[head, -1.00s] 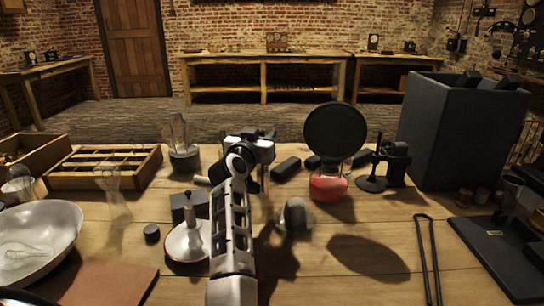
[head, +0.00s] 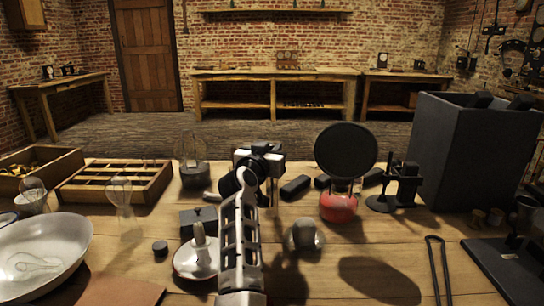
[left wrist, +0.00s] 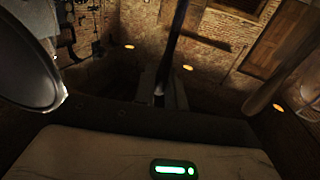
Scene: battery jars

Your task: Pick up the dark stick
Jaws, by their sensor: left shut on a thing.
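My left gripper (head: 262,160) is beyond the middle of the table in the head view, seen from behind. In the left wrist view a long dark stick (left wrist: 176,42) rises from between the fingers (left wrist: 160,95), and the gripper is shut on it. In the head view the gripper hides most of what it holds. Other dark sticks lie on the table right of the gripper, one of them close by (head: 295,187). My right gripper is in neither view.
A round black disc (head: 346,150) stands over a flask of red liquid (head: 338,207), right of the gripper. A tall dark bin (head: 468,155) holds sticks. A white dish (head: 194,262) and a grey domed thing (head: 304,234) are near my arm. Glass bulbs, a bowl (head: 75,232) and a tray (head: 150,190) are left.

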